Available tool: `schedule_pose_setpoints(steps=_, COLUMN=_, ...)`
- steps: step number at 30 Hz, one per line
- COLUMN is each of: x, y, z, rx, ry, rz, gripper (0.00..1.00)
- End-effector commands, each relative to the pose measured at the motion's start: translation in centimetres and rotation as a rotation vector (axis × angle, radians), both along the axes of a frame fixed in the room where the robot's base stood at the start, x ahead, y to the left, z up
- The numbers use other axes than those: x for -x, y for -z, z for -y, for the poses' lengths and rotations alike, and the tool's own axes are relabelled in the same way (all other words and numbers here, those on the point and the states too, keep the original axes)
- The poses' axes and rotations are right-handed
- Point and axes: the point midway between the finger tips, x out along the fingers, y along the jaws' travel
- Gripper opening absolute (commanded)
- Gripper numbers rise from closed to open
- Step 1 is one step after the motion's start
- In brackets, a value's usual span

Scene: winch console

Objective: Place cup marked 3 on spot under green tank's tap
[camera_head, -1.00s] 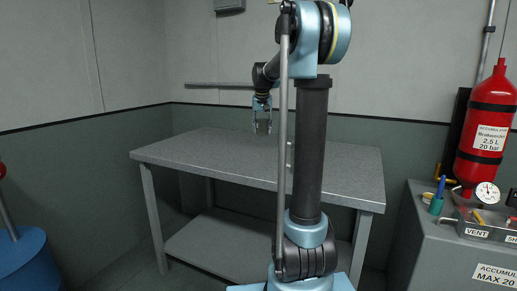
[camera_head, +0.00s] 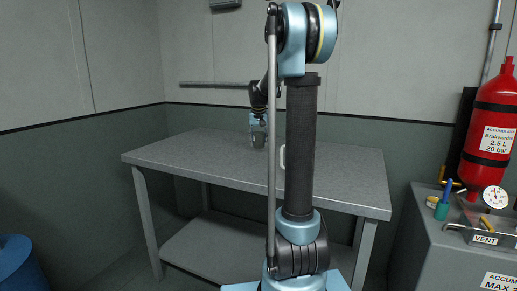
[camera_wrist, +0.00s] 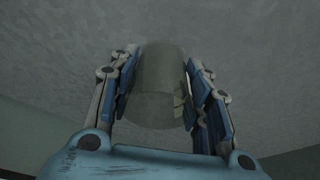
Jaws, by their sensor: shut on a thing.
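A greyish, see-through cup (camera_wrist: 160,85) is between the fingers of my gripper (camera_wrist: 162,100) in the wrist view. My gripper is shut on it. No marking can be read on the cup. In the head view my gripper (camera_head: 258,136) is over the far part of the grey table, with the small, dim cup (camera_head: 258,141) at its fingertips. I cannot tell whether the cup touches the tabletop. No green tank, tap or spot shows in either view.
The grey table (camera_head: 200,155) has a lower shelf and a mostly bare top. A light curved handle (camera_head: 283,157) shows beside my arm, its body hidden. At right a red accumulator cylinder (camera_head: 490,130) stands by a grey console (camera_head: 450,245). A blue drum (camera_head: 14,265) is at lower left.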

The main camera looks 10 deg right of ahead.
Motion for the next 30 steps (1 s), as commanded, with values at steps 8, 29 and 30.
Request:
schedule_pose_setpoints(steps=8, x=0.0, y=3.0, z=-0.1, rx=0.000, ry=-0.001, rz=0.000, gripper=0.28)
schedule_pose_setpoints(steps=29, x=0.0, y=3.1, z=-0.3, rx=0.000, ry=-0.003, rz=0.000, gripper=0.65)
schedule_pose_setpoints(steps=30, x=0.0, y=3.1, z=-0.3, rx=0.000, ry=-0.003, rz=0.000, gripper=0.65)
